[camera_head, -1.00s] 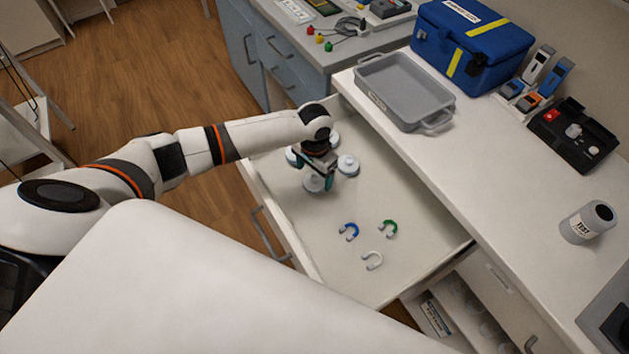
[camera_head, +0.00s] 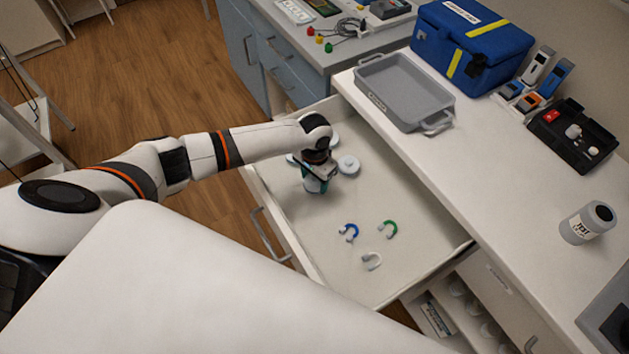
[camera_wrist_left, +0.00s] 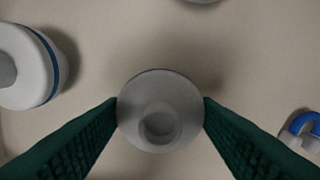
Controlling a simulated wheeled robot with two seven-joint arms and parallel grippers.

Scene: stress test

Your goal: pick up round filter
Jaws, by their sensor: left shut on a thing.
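My left gripper (camera_head: 316,184) reaches down into the open drawer (camera_head: 335,235). In the head view the held filter is mostly hidden by the gripper. Another round filter (camera_head: 348,165) lies just right of the gripper, and others show partly behind it. A white filter with a blue band (camera_wrist_left: 30,68) lies at the left in the wrist view. My right gripper is not in view.
Blue (camera_head: 349,232), green (camera_head: 388,229) and white (camera_head: 372,261) U-shaped pieces lie in the drawer's near part. The counter beside the drawer holds a grey tray (camera_head: 390,112), a blue cooler box (camera_head: 460,75), a black tray (camera_head: 560,150) and a TEST jar (camera_head: 588,222).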

